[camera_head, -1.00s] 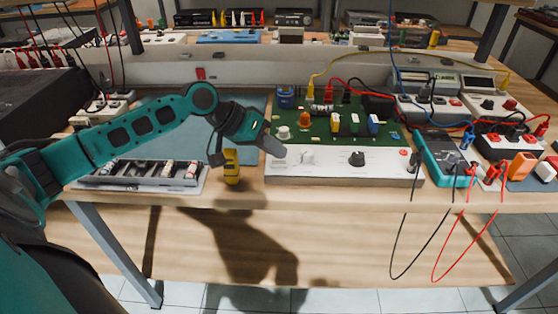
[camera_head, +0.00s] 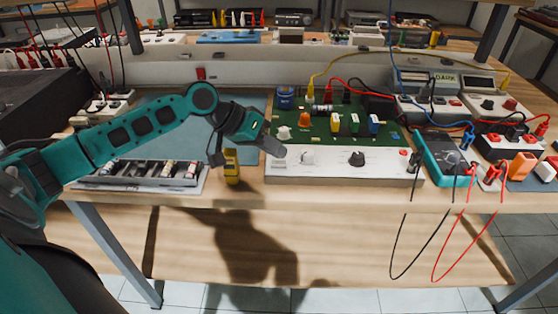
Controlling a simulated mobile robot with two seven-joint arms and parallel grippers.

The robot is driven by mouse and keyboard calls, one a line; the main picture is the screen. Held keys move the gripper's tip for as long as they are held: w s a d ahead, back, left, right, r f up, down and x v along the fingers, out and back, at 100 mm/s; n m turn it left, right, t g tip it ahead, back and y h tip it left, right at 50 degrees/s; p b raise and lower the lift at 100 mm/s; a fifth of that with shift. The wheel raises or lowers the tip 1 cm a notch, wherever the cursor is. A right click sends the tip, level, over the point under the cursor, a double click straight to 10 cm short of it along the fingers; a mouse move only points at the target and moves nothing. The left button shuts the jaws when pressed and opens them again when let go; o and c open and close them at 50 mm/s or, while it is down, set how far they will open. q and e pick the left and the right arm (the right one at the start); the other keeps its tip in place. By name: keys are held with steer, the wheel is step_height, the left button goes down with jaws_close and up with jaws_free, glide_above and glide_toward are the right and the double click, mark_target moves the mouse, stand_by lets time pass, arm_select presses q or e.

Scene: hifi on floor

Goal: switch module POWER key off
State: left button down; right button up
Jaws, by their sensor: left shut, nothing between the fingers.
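The module has a white sloped front panel (camera_head: 330,172) with a green board (camera_head: 345,128) behind it, on the bench near the front edge. A pale knob (camera_head: 307,157) is at the panel's left, a black knob (camera_head: 357,159) is right of its middle, and a small orange-red part (camera_head: 404,152) is near its right end. The labels are too small to read, so I cannot tell which part is the POWER key. My left gripper (camera_head: 278,149) is shut and empty, its tip at the panel's upper left corner, left of the pale knob. I cannot tell whether it touches.
A yellow object (camera_head: 231,167) stands just below my left gripper. A grey tray (camera_head: 140,175) of small parts lies to the left. A teal meter (camera_head: 443,158) with red and black leads stands to the right. A grey box with a display (camera_head: 445,78) reading "DARK" is behind.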

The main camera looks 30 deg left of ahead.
arm_select(q)
steer(key=shift+f, duration=0.2)
steer(key=shift+f, duration=0.3)
stand_by(0.3)
steer(key=shift+r+p, duration=0.45)
steer(key=shift+p, duration=0.65)
